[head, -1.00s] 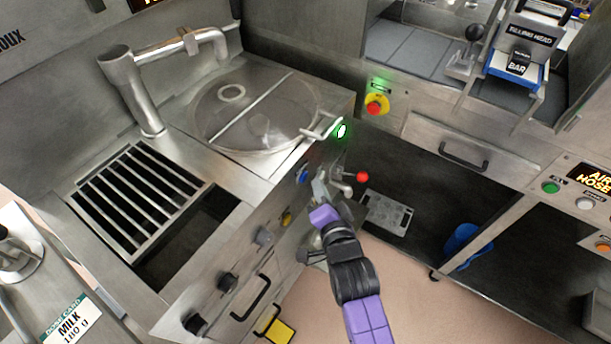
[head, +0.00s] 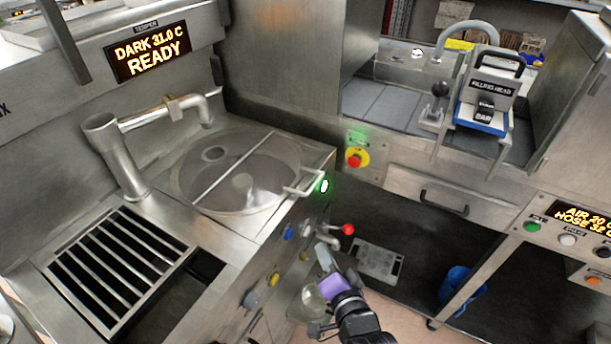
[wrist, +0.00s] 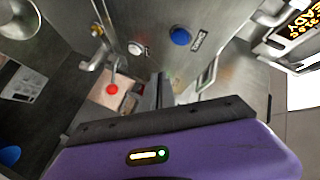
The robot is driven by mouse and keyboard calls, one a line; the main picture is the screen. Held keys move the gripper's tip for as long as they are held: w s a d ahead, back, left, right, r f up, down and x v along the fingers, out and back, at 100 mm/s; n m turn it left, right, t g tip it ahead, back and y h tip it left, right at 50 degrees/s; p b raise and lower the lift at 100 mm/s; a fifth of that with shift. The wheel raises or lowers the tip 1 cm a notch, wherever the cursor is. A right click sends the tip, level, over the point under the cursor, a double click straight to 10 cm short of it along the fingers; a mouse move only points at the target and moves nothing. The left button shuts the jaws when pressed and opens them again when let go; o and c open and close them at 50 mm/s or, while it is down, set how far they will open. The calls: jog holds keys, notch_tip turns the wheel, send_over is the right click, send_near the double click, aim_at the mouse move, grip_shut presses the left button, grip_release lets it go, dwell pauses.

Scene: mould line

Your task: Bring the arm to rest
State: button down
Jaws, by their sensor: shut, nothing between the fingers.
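My purple and black arm enters the head view from the bottom, in front of the tempering machine's front panel. My gripper (head: 324,266) points up toward the tap (head: 320,238) and its red-knobbed lever (head: 348,229); whether it touches them I cannot tell. In the wrist view the purple gripper body fills the bottom, and the narrow grey fingers (wrist: 160,92) are together with nothing visible between them. The red knob (wrist: 112,89) shows just left of the fingers there. A blue button (wrist: 180,37) is on the panel beyond.
A lidded round bowl (head: 240,170) and a slotted grate (head: 120,270) are on the counter. The display (head: 150,52) reads "DARK 31.0 C READY". A filling head (head: 488,95) stands back right. A grey plate (head: 378,262) and blue object (head: 458,288) lie under the counter.

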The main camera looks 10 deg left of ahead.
jog(key=s+d+r+n+t, duration=0.3)
jog(key=s+d+r+n, duration=0.1)
jog(key=s+d+r, duration=0.15)
jog(key=s+d+r+h, duration=0.1)
jog(key=s+d, duration=0.4)
jog(key=s, duration=0.6)
jog(key=s+d+r+n+g+h, duration=0.1)
jog(key=s+d+r+h, duration=0.1)
jog(key=s+d, duration=0.4)
jog(key=s+d+r+n+g+h, duration=0.1)
jog(key=s+d, duration=0.5)
jog(key=s, duration=0.9)
jog(key=r+h, duration=0.1)
jog(key=h, duration=0.1)
jog(key=shift+s+h, duration=0.3)
jog(key=shift+h, duration=0.1)
jog(key=shift+a, duration=0.15)
